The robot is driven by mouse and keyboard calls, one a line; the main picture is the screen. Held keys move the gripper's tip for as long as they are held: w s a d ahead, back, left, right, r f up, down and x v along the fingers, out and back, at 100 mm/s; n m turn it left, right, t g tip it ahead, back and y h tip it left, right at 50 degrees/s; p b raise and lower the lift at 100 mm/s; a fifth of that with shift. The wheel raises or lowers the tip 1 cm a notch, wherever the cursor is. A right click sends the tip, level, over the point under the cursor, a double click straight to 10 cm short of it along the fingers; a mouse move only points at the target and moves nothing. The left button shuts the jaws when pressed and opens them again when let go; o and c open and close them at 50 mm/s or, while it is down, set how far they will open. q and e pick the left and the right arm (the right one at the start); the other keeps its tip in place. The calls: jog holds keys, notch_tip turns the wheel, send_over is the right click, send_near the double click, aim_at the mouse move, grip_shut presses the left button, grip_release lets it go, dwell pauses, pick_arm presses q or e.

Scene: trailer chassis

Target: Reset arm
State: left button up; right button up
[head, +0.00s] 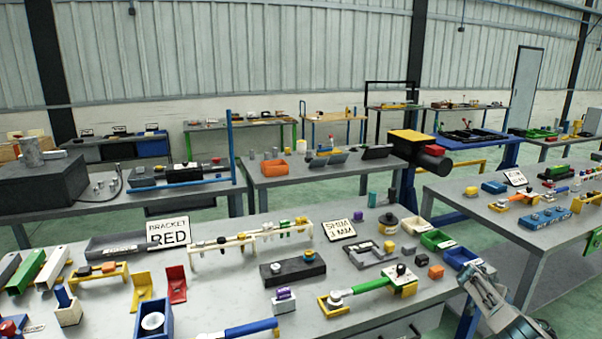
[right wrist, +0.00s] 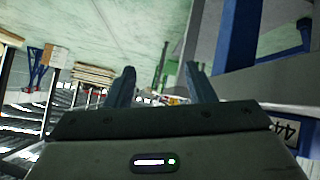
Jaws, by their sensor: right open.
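My right gripper (head: 478,280) shows at the lower right of the head view, beside the right front corner of the near workbench (head: 220,292). It is next to a blue bin (head: 462,258), and I cannot tell whether they touch. In the right wrist view the right gripper (right wrist: 162,72) has its two dark fingers apart, with nothing held between them. That view looks out over the floor, with a blue post (right wrist: 238,35) to the right of the fingers. My left gripper is not in view.
The near bench carries a "BRACKET RED" sign (head: 168,232), a "SHIM 3 MM" sign (head: 339,230), a green-handled tool (head: 362,286), an orange block (head: 436,272) and a green bin (head: 437,239). Another bench (head: 470,198) stands at right.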

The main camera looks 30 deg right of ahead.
jog(key=s+a+f+n+t, duration=0.1)
jog(key=s+f+n+t, duration=0.5)
jog(key=s+f+n, duration=1.2)
jog(key=s+a+f+n+y, duration=0.1)
jog(key=a+f, duration=0.4)
jog(key=a, duration=0.2)
jog(key=s+a+f+n+y, duration=0.1)
jog(key=s+a+f, duration=0.1)
jog(key=a+f, duration=0.5)
jog(key=s+a+f+y, duration=0.2)
jog(key=a+f, duration=0.5)
jog(key=a, duration=1)
jog(key=s+a+f+m+g+y+b, duration=0.1)
jog(key=a+f, duration=0.6)
jog(key=a, duration=1)
jog(key=s+a+f+m+y+b, duration=0.1)
jog(key=s+a+f+y, duration=0.2)
jog(key=a, duration=1.4)
notch_tip(320, 180, down, 4)
jog(key=shift+a+f+g+y, duration=0.15)
jog(key=shift+a+g+y, duration=0.15)
jog(key=shift+a+y, duration=0.15)
